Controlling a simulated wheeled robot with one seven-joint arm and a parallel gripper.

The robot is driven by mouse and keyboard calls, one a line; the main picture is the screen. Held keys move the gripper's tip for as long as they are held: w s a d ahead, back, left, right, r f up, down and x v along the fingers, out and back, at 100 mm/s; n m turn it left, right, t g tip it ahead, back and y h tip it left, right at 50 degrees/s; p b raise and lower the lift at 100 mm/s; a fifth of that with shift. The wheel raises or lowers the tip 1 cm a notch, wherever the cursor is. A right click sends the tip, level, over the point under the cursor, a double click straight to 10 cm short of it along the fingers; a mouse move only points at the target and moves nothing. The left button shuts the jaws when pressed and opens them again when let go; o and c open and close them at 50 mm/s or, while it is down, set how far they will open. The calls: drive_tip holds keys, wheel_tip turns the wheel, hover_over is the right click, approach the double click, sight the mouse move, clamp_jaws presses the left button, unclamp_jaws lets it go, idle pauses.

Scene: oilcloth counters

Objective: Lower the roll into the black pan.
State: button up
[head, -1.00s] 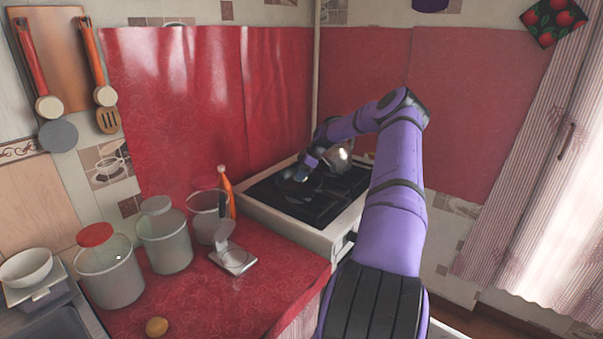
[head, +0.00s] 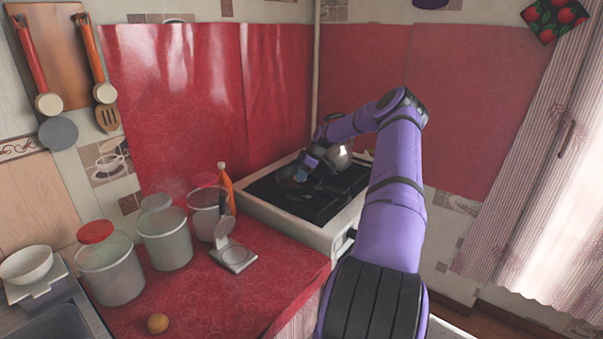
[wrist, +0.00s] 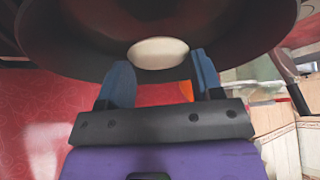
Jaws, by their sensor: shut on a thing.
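The black pan (wrist: 230,30) fills the top of the wrist view. It also shows in the head view as a dark shape (head: 287,174) on the stove. A pale, rounded roll (wrist: 158,53) lies between the blue fingertips of my gripper (wrist: 161,72), in front of the pan's dark inside. My gripper is shut on the roll. In the head view my gripper (head: 301,173) is low over the pan, and the roll is too small or hidden to make out there. I cannot tell whether the roll touches the pan's bottom.
A shiny kettle (head: 340,157) stands behind my gripper on the stove (head: 320,208). Lidded jars (head: 110,270), an orange bottle (head: 226,187) and a small metal item (head: 236,257) stand on the red counter (head: 210,300). A brown round item (head: 158,323) lies at its front.

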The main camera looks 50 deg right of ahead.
drive_tip(key=shift+f, duration=1.25)
idle(0.8)
drive_tip(key=o, duration=1.1)
drive_tip(key=v, duration=1)
drive_tip(key=shift+s+d+r, duration=0.1)
drive_tip(key=shift+s+r, duration=0.05)
drive_tip(key=shift+r, duration=0.2)
